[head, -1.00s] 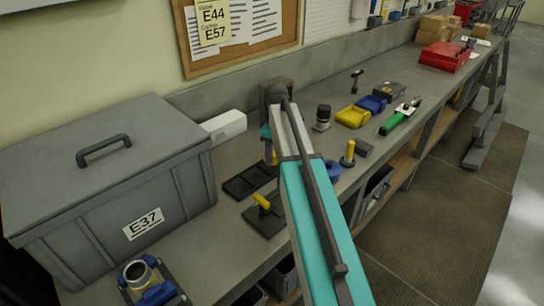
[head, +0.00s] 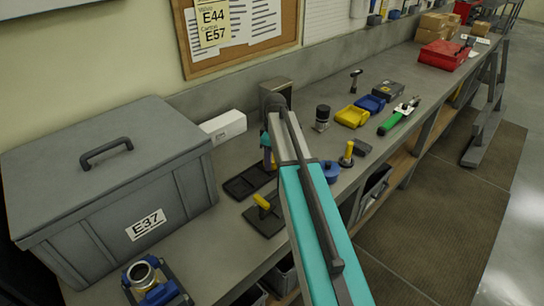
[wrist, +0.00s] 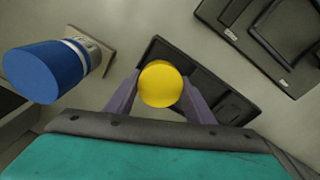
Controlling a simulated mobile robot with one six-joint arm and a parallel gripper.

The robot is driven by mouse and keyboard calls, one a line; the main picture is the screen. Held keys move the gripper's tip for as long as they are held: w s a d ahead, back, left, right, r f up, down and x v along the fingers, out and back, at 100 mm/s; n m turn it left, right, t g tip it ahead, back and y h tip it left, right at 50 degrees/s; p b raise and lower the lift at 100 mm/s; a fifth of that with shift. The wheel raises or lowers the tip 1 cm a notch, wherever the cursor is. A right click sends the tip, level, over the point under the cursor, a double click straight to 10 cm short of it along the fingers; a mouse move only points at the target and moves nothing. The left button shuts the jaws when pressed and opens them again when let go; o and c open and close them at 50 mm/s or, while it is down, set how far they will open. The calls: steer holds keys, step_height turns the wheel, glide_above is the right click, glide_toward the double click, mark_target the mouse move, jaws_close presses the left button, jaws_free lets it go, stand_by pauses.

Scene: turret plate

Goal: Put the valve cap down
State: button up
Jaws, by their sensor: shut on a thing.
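My gripper (wrist: 159,84) is shut on a yellow round-topped piece (wrist: 160,84), which I take to be the valve cap. Its lower part is hidden beneath the yellow top. In the wrist view it is over or in front of a dark tray with recesses (wrist: 222,104); I cannot tell whether it touches it. In the head view the dark tray (head: 240,188) lies on the bench, just left of my arm. My gripper is mostly hidden behind my arm there.
A dark plate with a yellow handle (head: 262,201) lies close to the tray. A blue-topped cylinder (wrist: 42,72) stands left in the wrist view. A large grey box marked E37 (head: 110,180) fills the left bench. A yellow-knobbed piece (head: 347,153) stands right of my arm.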

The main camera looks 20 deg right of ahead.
steer(key=shift+f, duration=0.2)
steer(key=shift+s+f, duration=0.15)
steer(key=shift+f, duration=0.15)
steer(key=shift+s+f+b, duration=0.2)
steer(key=shift+f+b, duration=0.15)
steer(key=o, duration=1.5)
steer(key=shift+s, duration=0.1)
steer(key=shift+w+r, duration=0.25)
steer(key=shift+r, duration=0.35)
steer(key=r+b, duration=0.1)
steer(key=r, duration=0.4)
steer(key=r+b, duration=0.1)
steer(key=r, duration=0.3)
steer(key=shift+s+r, duration=0.2)
steer(key=shift+r, duration=0.15)
steer(key=shift+s+r+b, duration=0.15)
steer(key=shift+r+b, duration=0.25)
steer(key=shift+r, duration=0.8)
